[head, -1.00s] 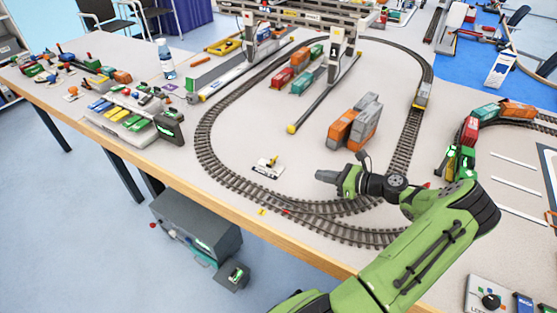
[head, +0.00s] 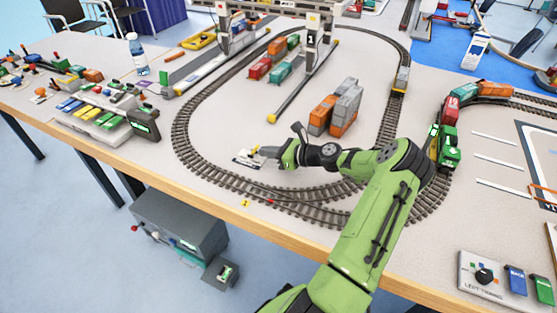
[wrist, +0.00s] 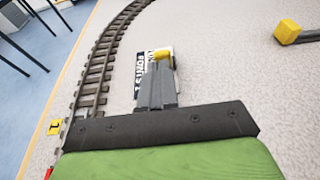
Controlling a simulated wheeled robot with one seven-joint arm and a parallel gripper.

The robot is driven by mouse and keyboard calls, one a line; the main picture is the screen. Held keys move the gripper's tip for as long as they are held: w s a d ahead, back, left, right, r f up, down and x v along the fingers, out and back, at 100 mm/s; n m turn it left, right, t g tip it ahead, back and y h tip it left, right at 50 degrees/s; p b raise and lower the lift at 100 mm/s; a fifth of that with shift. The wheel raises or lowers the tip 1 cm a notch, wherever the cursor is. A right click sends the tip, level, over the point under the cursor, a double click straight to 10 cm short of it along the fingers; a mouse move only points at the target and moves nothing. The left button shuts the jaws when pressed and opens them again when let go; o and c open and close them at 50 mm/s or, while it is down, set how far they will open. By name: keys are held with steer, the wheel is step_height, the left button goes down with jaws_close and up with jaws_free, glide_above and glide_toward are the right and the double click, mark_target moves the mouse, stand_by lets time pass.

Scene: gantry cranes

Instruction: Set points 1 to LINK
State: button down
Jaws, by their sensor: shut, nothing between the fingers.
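The points 1 lever unit is a small white plate (head: 243,161) with dark lettering, lying inside the track loop near its front left curve. In the wrist view its labelled plate (wrist: 140,72) shows partly, and a yellow knob (wrist: 161,55) stands just beyond my fingertips. My gripper (head: 268,152) is shut and empty, right beside the unit on its right in the head view. In the wrist view my shut gripper (wrist: 157,85) covers part of the plate. I cannot tell whether the fingers touch the knob. The lever's end markings are not readable.
Curved track (head: 190,150) runs around the unit, with a yellow number marker (head: 245,203) at the front. Stacked orange and grey containers (head: 337,108) stand to the right. A yellow-ended rail (head: 272,118) lies behind. The table's front edge (head: 215,207) is near.

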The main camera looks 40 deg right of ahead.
steer(key=shift+w+r, duration=0.1)
steer(key=shift+r, duration=0.05)
steer(key=shift+r+p, duration=0.25)
steer(key=shift+p, duration=0.7)
steer(key=shift+w+a+g, duration=0.1)
steer(key=shift+g, duration=0.3)
